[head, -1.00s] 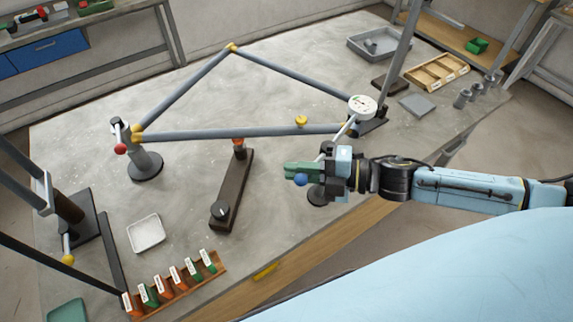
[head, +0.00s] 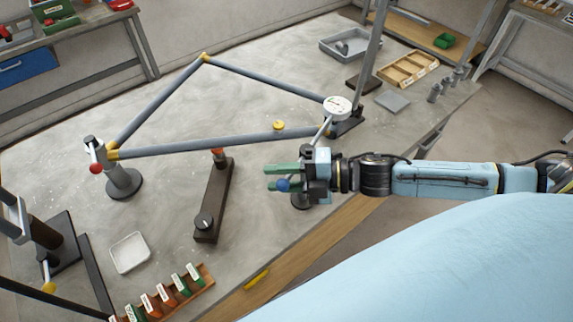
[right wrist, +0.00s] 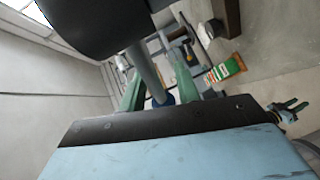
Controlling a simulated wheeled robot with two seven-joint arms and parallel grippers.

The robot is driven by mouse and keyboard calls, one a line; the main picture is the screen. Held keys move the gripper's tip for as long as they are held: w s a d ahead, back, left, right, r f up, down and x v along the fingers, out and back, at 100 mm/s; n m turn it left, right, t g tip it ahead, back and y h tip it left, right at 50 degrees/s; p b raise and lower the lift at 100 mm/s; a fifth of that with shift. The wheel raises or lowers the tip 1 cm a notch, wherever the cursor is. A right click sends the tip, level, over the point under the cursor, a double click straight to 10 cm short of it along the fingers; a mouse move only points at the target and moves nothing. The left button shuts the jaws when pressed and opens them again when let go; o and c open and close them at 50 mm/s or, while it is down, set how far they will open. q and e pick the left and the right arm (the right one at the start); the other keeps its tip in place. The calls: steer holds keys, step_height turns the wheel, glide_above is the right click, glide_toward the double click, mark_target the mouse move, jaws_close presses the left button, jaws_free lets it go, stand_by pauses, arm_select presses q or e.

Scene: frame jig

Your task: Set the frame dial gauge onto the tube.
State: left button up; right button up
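The dial gauge (head: 337,108) has a white round face and a pale stem running down-left to a dark joint above my right gripper. It is at the right corner of the tube frame; I cannot tell if it touches the frame. The grey front tube (head: 200,145) runs across the frame, with a yellow knob (head: 279,125) on or just behind it. My right gripper (head: 277,178) is in front of the tube, its green fingers apart. A blue ball (head: 283,186) shows at the fingers, and between them in the right wrist view (right wrist: 163,98).
A round black base (head: 301,201) stands under my right gripper. A dark block (head: 213,200) stands left of it. A white tray (head: 130,252) and a rack of coloured tags (head: 165,298) are at front left. A wooden tray (head: 408,68) is at back right.

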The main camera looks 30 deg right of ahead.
steer(key=shift+d, duration=0.1)
steer(key=shift+s+d, duration=0.4)
steer(key=shift+d, duration=0.1)
steer(key=p+v, duration=0.1)
steer(key=v, duration=1.1)
